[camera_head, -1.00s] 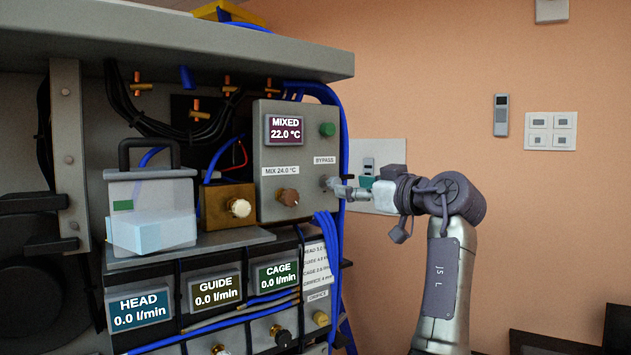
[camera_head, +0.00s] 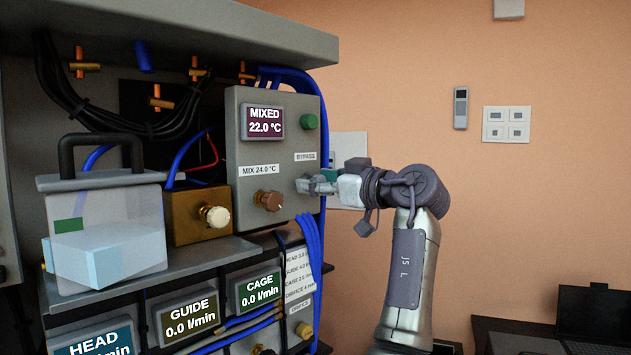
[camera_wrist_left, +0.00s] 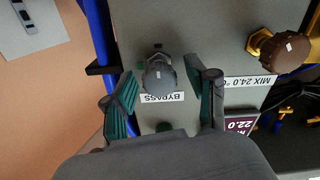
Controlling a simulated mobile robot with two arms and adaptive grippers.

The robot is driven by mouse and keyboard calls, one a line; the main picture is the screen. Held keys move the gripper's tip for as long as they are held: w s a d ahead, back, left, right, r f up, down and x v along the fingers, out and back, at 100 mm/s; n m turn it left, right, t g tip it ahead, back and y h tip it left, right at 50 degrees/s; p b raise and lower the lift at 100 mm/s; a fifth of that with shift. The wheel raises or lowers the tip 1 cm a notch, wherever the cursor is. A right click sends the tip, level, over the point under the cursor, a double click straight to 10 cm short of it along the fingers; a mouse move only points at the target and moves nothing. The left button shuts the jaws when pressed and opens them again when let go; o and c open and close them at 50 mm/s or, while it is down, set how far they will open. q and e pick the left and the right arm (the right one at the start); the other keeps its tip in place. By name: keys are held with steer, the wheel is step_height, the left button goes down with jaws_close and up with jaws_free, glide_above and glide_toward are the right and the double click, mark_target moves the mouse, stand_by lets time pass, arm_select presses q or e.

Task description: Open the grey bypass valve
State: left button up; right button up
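The grey bypass valve knob (camera_wrist_left: 159,77) shows in the left wrist view, on the grey panel beside the BYPASS label (camera_wrist_left: 162,97). My left gripper (camera_wrist_left: 160,70) is open, with one green-padded finger on each side of the knob and a visible gap to each. In the head view my left gripper (camera_head: 312,185) is at the right part of the grey control panel (camera_head: 285,225), just below the BYPASS label (camera_head: 306,156). The fingers largely hide the knob there. My right gripper is in neither view.
A brown MIX knob (camera_head: 269,201) sits left of my gripper on the same panel, below the MIXED display (camera_head: 263,122) and green button (camera_head: 309,121). Blue hoses (camera_head: 314,250) run below and behind the panel.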

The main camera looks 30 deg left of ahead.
arm_select(q)
steer(key=c, duration=0.5)
steer(key=shift+a, duration=0.1)
jaws_close()
